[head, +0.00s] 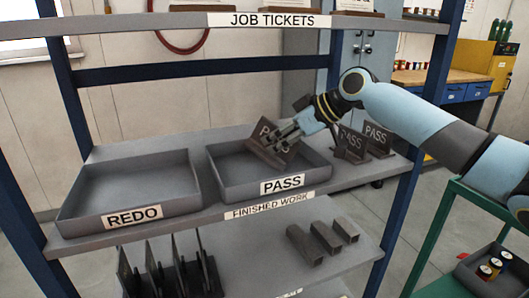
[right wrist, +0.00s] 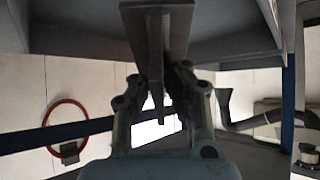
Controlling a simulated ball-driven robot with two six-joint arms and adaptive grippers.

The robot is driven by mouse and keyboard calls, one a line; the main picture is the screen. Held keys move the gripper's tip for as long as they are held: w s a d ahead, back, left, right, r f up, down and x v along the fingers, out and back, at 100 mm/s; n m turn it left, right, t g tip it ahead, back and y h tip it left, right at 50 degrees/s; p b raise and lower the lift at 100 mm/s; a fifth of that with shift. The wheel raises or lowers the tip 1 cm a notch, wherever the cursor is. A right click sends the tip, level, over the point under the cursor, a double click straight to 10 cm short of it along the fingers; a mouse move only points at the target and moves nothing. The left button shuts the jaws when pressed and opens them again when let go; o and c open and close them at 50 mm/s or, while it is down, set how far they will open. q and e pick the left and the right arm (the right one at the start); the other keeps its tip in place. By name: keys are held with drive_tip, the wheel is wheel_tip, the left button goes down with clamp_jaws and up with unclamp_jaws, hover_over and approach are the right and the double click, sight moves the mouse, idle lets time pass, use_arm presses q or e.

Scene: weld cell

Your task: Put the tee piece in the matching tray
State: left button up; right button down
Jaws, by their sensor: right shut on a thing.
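The tee piece (head: 264,152), a dark brown plate marked PASS, is tilted over the back part of the PASS tray (head: 225,184). My right gripper (head: 284,138) is shut on it, reaching in from the right. In the right wrist view the tee piece (right wrist: 158,30) shows its flange and web between the fingers of the right gripper (right wrist: 158,85). I cannot tell whether the piece touches the tray floor. The REDO tray (head: 85,204) to the left is empty. My left gripper is not in view.
Two other tee pieces marked PASS, one (head: 351,145) and another (head: 377,138), stand on the shelf right of the PASS tray. The blue rack post (head: 400,220) is at the right. The JOB TICKETS shelf (head: 150,22) runs above. Dark bars (head: 325,238) lie on the lower shelf.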

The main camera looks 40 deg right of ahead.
sight(265, 149)
drive_tip(key=shift+w+a+f, duration=0.1)
drive_tip(key=shift+w, duration=0.05)
drive_tip(key=shift+w+a+g+p, duration=0.3)
drive_tip(key=shift+w+g+p, duration=0.05)
drive_tip(key=shift+g+p, duration=0.05)
drive_tip(key=shift+w+a+g+h+p, duration=0.25)
drive_tip(key=shift+w+g+h+p, duration=0.3)
drive_tip(key=shift+g, duration=0.35)
drive_tip(key=shift+w+a+r+g+h+p, duration=0.15)
drive_tip(key=shift+g+h+p, duration=0.1)
drive_tip(key=shift+g+h, duration=0.15)
drive_tip(key=shift+w+a+r+g+h+p, duration=0.1)
drive_tip(key=shift+g+h+p, duration=0.15)
drive_tip(key=shift+g, duration=0.25)
drive_tip(key=shift+f+g, duration=0.3)
drive_tip(key=shift+f, duration=0.1)
drive_tip(key=shift+s+f+h, duration=0.1)
drive_tip(key=shift+f+h, duration=0.2)
drive_tip(key=shift+f, duration=0.5)
drive_tip(key=shift+d+f, duration=0.15)
drive_tip(key=shift+f, duration=0.35)
